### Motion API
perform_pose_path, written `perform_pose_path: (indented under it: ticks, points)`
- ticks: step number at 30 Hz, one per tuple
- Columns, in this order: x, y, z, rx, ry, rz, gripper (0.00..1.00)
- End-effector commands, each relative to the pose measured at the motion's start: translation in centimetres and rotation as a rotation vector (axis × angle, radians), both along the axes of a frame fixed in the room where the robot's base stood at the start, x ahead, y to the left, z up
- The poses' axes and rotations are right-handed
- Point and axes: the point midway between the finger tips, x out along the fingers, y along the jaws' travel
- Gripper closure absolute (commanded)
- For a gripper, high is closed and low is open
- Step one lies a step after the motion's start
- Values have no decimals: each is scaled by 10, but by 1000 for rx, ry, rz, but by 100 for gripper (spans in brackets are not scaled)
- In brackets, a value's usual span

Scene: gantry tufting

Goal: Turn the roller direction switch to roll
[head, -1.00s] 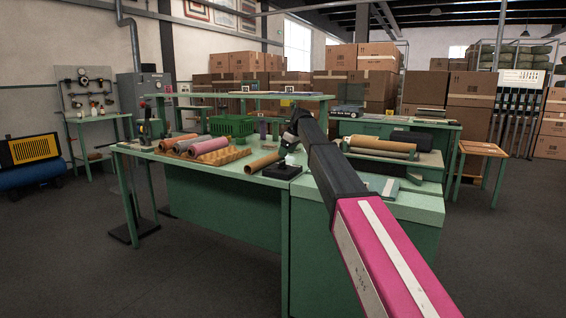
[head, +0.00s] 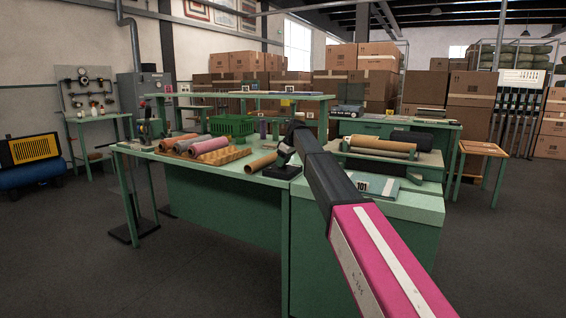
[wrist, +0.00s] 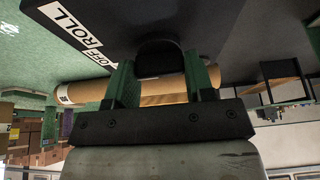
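The roller direction switch is a black knob (wrist: 160,58) on a dark control box (wrist: 225,25). White labels reading OFF (wrist: 96,58) and ROLL (wrist: 72,28) lie beside the knob in the wrist view. The two green fingers of my gripper (wrist: 160,75) stand on either side of the knob and appear to touch it. The pointer of the knob is hidden, so its setting does not show. In the head view the box (head: 281,172) sits on the green bench, with my gripper (head: 285,153) over it.
A cardboard tube (head: 261,162) lies left of the box. Rolls in a tan tray (head: 215,156) and a green crate (head: 231,126) are farther left.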

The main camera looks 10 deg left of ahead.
Motion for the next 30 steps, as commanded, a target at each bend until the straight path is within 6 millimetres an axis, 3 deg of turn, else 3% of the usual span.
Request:
perform_pose_path:
  ticks: [11,30]
  points:
    - [-1,0,0,0,1,-78,75]
    - [-2,2,0,0,0,-580,75]
